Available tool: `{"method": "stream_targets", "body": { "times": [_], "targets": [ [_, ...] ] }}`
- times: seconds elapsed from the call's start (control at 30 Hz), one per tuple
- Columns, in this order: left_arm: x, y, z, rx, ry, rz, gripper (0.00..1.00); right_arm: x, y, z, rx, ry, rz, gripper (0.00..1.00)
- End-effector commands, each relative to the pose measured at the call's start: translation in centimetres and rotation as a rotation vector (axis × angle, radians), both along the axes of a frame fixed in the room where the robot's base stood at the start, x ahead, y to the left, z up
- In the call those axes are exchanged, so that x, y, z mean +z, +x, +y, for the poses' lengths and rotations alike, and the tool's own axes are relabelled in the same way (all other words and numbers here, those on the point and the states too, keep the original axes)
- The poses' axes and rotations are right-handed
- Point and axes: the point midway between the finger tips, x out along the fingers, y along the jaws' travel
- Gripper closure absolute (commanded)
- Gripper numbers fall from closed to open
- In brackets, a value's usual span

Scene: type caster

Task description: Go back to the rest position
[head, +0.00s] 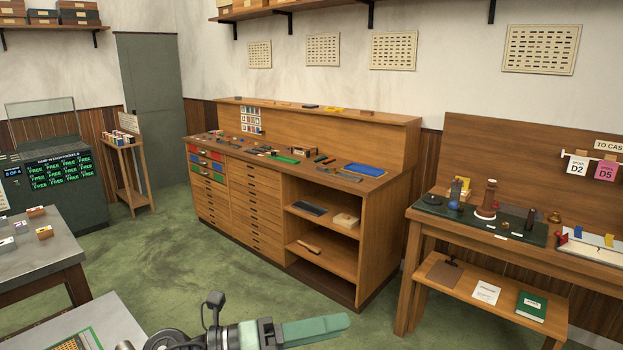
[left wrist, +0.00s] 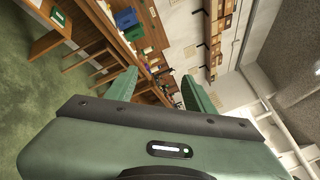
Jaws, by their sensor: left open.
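My left gripper (head: 314,329) shows at the bottom middle of the head view, its green fingers pointing right above the green floor. In the left wrist view its two fingers (left wrist: 160,90) stand apart with nothing held between them. It is open and clear of the furniture. My right gripper is in neither view.
A wooden drawer cabinet (head: 256,206) stands ahead with tools on top. A workbench (head: 428,222) is at the right. A grey table (head: 40,256) is at the left, and another grey surface (head: 115,322) is close at the lower left. Green floor (head: 140,258) lies clear between them.

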Motion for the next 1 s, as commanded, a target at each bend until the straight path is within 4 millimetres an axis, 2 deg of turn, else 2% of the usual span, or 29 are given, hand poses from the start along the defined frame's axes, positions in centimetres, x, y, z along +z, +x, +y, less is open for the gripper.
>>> {"method": "stream_targets", "body": {
  "times": [0.03, 0.1, 0.17, 0.23, 0.27, 0.37, 0.4, 0.47, 0.5, 0.57, 0.6, 0.7, 0.8, 1.0],
  "targets": [
    [1.6, 0.3, 0.1, 0.070, -0.153, 0.081, 0.47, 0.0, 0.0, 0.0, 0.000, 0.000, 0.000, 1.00],
    [3.5, 1.5, 1.4, 0.186, -0.348, 0.199, 0.47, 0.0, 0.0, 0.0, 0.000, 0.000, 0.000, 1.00],
    [4.2, 2.8, 3.4, 0.297, -0.502, 0.313, 0.47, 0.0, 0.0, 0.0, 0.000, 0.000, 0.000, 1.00],
    [3.6, 4.3, 6.4, 0.436, -0.664, 0.461, 0.47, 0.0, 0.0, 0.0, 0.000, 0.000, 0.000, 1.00],
    [2.9, 4.8, 7.8, 0.500, -0.729, 0.528, 0.47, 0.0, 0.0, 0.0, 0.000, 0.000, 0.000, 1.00],
    [-1.1, 5.7, 12.6, 0.722, -0.913, 0.768, 0.47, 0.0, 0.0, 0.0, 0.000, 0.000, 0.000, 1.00],
    [-3.3, 5.6, 14.5, 0.815, -0.975, 0.869, 0.47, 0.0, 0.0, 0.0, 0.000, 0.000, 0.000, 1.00],
    [-7.1, 4.8, 17.0, 0.956, -1.051, 1.023, 0.47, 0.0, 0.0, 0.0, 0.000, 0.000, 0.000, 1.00],
    [-9.7, 3.8, 18.5, 1.045, -1.088, 1.123, 0.47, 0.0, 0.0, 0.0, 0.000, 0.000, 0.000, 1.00],
    [-13.6, 1.9, 20.2, 1.177, -1.130, 1.266, 0.47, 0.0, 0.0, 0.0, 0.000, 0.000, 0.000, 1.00],
    [-16.0, 0.3, 21.1, 1.262, -1.148, 1.358, 0.47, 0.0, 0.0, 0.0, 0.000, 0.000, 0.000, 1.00],
    [-21.0, -4.3, 22.5, 1.446, -1.163, 1.566, 0.47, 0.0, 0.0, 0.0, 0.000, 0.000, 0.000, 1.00],
    [-24.4, -8.5, 23.0, 1.589, -1.151, 1.728, 0.47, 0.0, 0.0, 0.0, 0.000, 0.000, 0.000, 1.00],
    [-28.3, -15.9, 23.1, 1.800, -1.089, 1.970, 0.47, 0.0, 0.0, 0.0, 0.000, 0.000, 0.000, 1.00]
  ]
}}
